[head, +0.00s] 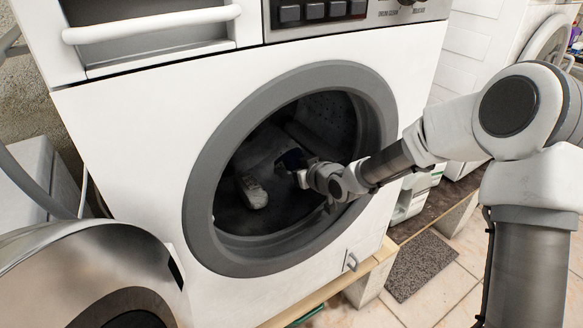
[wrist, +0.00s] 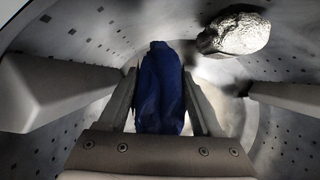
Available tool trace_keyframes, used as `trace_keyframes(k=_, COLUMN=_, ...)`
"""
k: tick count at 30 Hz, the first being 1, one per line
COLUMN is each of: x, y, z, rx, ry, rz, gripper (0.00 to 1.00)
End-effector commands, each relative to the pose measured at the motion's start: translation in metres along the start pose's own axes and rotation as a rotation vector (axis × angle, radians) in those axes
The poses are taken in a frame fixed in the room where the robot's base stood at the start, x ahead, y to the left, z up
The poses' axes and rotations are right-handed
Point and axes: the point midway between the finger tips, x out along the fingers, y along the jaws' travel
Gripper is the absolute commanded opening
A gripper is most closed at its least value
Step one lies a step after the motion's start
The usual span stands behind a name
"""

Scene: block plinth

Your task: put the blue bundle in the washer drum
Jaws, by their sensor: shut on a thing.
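The white washer (head: 130,160) stands ahead with a grey ring around its open round door. My arm reaches through the opening, and my gripper (head: 294,166) is inside the drum (head: 325,112). In the wrist view my gripper (wrist: 160,95) is shut on the blue bundle (wrist: 161,88), which stands lengthwise between the fingers. The bundle shows in the head view only as a small dark blue patch (head: 291,158). The perforated drum wall (wrist: 100,35) surrounds it in the wrist view. Whether the bundle touches the drum wall is hidden.
A pale, crumpled lump (head: 252,191) lies in the drum, left of my gripper; it also shows in the wrist view (wrist: 236,33). Drum paddles (wrist: 50,92) jut in at the sides. The grey door ring (head: 205,190) surrounds my forearm. A dark mat (head: 425,265) lies on the floor.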

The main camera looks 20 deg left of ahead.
Motion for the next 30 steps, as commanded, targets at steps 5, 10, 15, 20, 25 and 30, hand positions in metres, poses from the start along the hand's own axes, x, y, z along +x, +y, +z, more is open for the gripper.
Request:
trace_keyframes(k=5, x=0.000, y=0.000, z=-0.001, rx=-0.001, ry=0.002, rz=0.000, gripper=0.70)
trace_keyframes(k=10, x=0.000, y=0.000, z=-0.001, rx=-0.001, ry=0.002, rz=0.000, gripper=1.00)
trace_keyframes(k=15, x=0.000, y=0.000, z=-0.001, rx=0.000, ry=0.001, rz=0.000, gripper=1.00)
trace_keyframes(k=20, x=0.000, y=0.000, z=0.000, rx=0.000, ry=-0.001, rz=0.000, gripper=1.00)
trace_keyframes(k=25, x=-0.010, y=0.000, z=-0.002, rx=-0.001, ry=0.000, rz=0.001, gripper=1.00)
trace_keyframes(k=30, x=-0.028, y=0.000, z=-0.002, rx=0.000, ry=-0.001, rz=0.000, gripper=1.00)
